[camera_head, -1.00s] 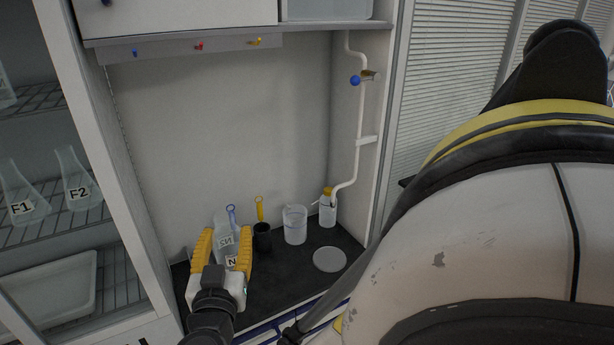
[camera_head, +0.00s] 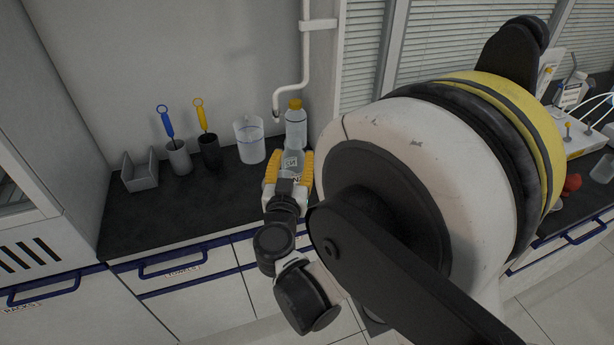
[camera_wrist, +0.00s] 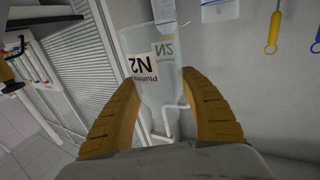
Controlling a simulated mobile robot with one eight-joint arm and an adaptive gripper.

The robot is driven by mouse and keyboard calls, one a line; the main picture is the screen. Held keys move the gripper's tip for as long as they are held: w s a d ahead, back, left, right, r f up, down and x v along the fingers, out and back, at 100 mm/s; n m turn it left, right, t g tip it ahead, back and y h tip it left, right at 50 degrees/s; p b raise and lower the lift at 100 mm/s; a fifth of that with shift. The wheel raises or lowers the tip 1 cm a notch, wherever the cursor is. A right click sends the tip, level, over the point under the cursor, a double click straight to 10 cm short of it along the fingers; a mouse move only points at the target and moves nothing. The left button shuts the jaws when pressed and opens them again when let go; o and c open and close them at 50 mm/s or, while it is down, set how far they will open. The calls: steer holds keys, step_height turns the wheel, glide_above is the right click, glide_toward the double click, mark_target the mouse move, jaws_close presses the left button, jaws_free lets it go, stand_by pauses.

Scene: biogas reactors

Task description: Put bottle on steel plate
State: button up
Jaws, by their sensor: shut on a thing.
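My gripper (camera_head: 289,165) is shut on a clear bottle (camera_wrist: 158,98) with a white N2 label. In the wrist view the bottle sits between the two yellow fingers. In the head view only part of the bottle (camera_head: 291,160) shows between the fingers, over the right end of the black counter. I cannot tell how far above the counter its base is. The round steel plate is not visible now; my gripper and arm cover that part of the counter.
A yellow-capped bottle (camera_head: 295,125) stands just behind my gripper. A clear beaker (camera_head: 250,140) stands to its left. Further left are two brush holders (camera_head: 179,158) (camera_head: 209,153) and a grey tray (camera_head: 140,172). A white pipe (camera_head: 305,60) runs down the wall. The counter's front left (camera_head: 170,212) is clear.

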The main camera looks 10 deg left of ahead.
steer(key=w+a+f+b, duration=0.2)
steer(key=w+f, duration=0.1)
steer(key=w+a+f+b, duration=0.2)
steer(key=w+f, duration=0.1)
steer(key=f, duration=0.1)
steer(key=w+a+f+b, duration=0.2)
steer(key=w+f, duration=0.1)
steer(key=f, duration=0.1)
steer(key=shift+w+a+f+b, duration=0.2)
steer(key=shift+w+a+b, duration=0.1)
steer(key=shift+b, duration=0.05)
steer(key=shift+r, duration=0.2)
steer(key=shift+f, duration=0.15)
steer(key=o, duration=1.3)
steer(key=shift+c, duration=0.2)
